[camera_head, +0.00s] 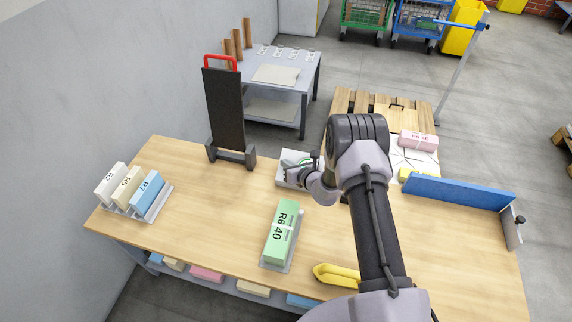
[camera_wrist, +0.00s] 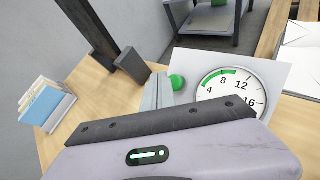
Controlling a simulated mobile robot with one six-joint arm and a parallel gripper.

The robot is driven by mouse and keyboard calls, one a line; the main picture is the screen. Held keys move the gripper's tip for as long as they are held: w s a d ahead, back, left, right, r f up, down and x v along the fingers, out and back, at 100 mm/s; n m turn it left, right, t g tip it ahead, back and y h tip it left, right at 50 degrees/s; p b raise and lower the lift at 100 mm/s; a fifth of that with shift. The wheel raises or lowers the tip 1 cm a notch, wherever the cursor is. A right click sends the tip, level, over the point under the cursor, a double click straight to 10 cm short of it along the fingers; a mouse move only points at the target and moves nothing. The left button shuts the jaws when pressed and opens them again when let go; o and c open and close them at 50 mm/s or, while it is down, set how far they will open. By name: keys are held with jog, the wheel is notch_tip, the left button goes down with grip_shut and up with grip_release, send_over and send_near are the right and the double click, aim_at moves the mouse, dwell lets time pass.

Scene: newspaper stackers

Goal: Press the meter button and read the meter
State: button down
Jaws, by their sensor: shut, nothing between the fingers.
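The meter is a white plate (camera_wrist: 272,75) with a round dial (camera_wrist: 229,92) and a green button (camera_wrist: 177,82) to the dial's left. The dial shows 4, 8, 12 and 16 and a green arc along its upper edge. Its lower part is hidden behind my gripper's body, and I cannot make out a needle. My gripper (camera_wrist: 158,93) is shut and empty, its fingertips just left of the button; I cannot tell whether they touch it. In the head view the meter plate (camera_head: 288,156) lies on the table, partly covered by my wrist.
On the wooden table (camera_head: 190,215) stand a dark upright stand with a red handle (camera_head: 224,108), a rack of blocks (camera_head: 147,190), a green block marked R6 40 (camera_head: 282,232), a yellow object (camera_head: 337,274) and a blue bar (camera_head: 458,193). The table's left middle is clear.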

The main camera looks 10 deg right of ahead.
jog(key=shift+w+d+f+b, duration=0.1)
jog(key=shift+w+f+b, duration=0.15)
jog(key=shift+f+b, duration=0.25)
jog(key=shift+w+d+f+b, duration=0.15)
jog(key=shift+f+b, duration=0.15)
jog(key=shift+b, duration=0.3)
dwell(0.5)
dwell(0.3)
jog(key=shift+s+a+r+p, duration=0.25)
jog(key=shift+s+r+p, duration=0.15)
jog(key=shift+r+p, duration=0.3)
jog(key=shift+r, duration=0.1)
jog(key=r+p, duration=0.1)
jog(key=s+r+p, duration=0.1)
jog(key=r, duration=0.1)
jog(key=s+a+r+p, duration=0.1)
jog(key=shift+s+r+p, duration=0.15)
jog(key=shift+p, duration=0.2)
